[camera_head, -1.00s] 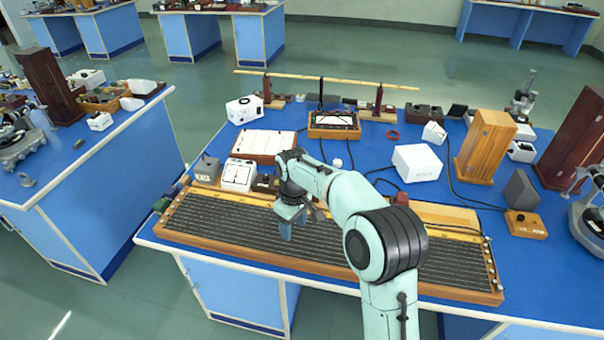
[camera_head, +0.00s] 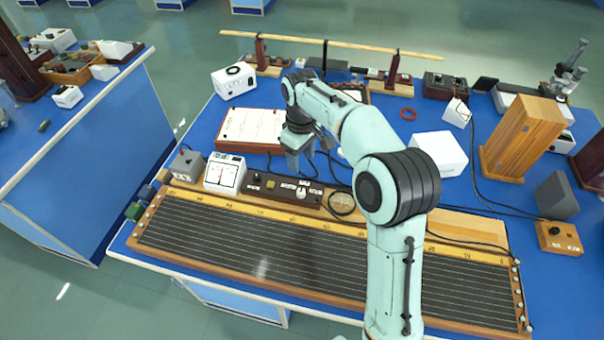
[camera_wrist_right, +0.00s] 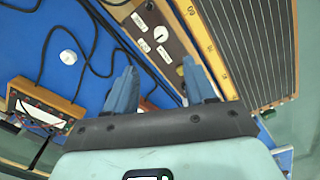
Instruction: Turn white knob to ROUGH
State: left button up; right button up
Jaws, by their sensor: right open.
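The white knob (camera_head: 301,193) sits on top of a long dark control box (camera_head: 268,190) behind the ruled wooden board. It also shows in the right wrist view as a white dial (camera_wrist_right: 160,33), with small label plates beside it that are too small to read. My right gripper (camera_head: 297,160) is above the bench, just behind the control box in the head view, pointing down. In the right wrist view its two blue fingers (camera_wrist_right: 160,84) are apart with nothing held, and the knob lies beyond the fingertips, not between them. My left gripper is out of view.
The long ruled board (camera_head: 300,250) fills the bench front. A white meter (camera_head: 224,173) and grey box (camera_head: 187,164) stand left of the control box. A coiled black cable (camera_head: 341,203) lies at its right end. A white box (camera_head: 439,152) stands farther right.

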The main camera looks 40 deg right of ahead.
aim_at(301, 191)
notch_tip(301, 191, down, 12)
jog(key=shift+s+a+r+b, duration=0.1)
jog(key=shift+s+a+b, duration=0.05)
jog(key=shift+b, duration=0.6)
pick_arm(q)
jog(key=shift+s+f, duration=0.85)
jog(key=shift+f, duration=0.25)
pick_arm(e)
jog(key=shift+f, duration=0.7)
jog(key=shift+c, duration=0.4)
grip_shut()
